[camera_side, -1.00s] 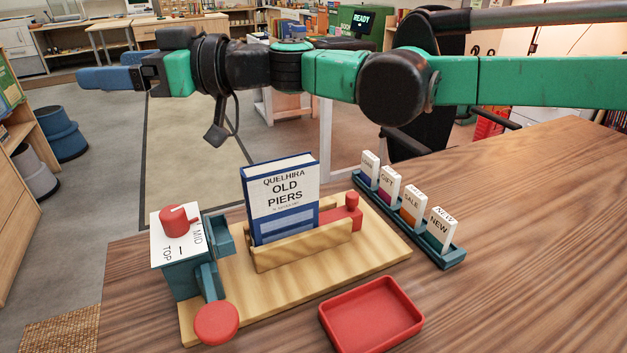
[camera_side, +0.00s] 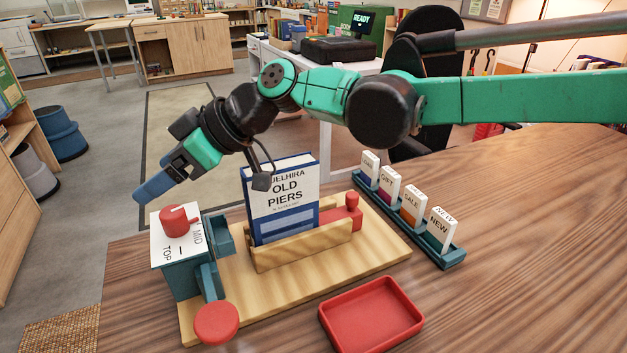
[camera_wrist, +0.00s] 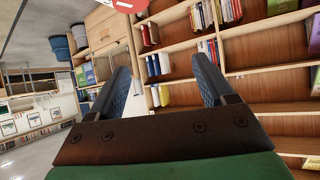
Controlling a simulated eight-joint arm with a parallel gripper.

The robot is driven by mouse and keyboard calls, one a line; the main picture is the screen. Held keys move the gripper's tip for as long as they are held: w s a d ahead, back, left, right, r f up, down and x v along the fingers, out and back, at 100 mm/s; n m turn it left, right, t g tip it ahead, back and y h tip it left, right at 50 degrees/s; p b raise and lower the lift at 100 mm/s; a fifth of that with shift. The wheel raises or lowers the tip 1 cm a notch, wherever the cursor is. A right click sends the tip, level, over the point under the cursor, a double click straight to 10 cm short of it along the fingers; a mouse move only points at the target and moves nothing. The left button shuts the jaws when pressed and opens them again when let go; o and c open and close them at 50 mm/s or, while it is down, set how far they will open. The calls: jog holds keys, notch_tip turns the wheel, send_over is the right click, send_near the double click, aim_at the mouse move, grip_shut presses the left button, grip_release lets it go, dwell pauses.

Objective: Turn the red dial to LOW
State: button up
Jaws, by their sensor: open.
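The red dial (camera_side: 175,221) sits on the white top plate of a teal box (camera_side: 183,277) at the left end of a wooden board. Its raised grip points to the right in the side view. The plate reads TOP at the front and MID at the right; I see no LOW label. My gripper (camera_side: 142,194) hangs tilted down, above and slightly left of the dial, apart from it. In the wrist view its two blue fingers (camera_wrist: 162,72) are spread with nothing between them.
A book, OLD PIERS (camera_side: 282,205), stands in a wooden holder right of the dial. A red knob (camera_side: 216,323) is at the front of the box. A red tray (camera_side: 371,314) and a rack of cards (camera_side: 440,258) lie further right. The table's right side is clear.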

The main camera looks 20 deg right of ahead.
aim_at(174, 212)
jog(key=d+f+h, duration=0.2)
jog(key=f, duration=0.1)
jog(key=shift+w+f+m, duration=0.1)
jog(key=shift+m, duration=0.3)
jog(key=shift+w+f+h, duration=0.1)
jog(key=shift+f+h, duration=0.2)
jog(key=shift+f, duration=0.05)
jog(key=shift+x, duration=2.6)
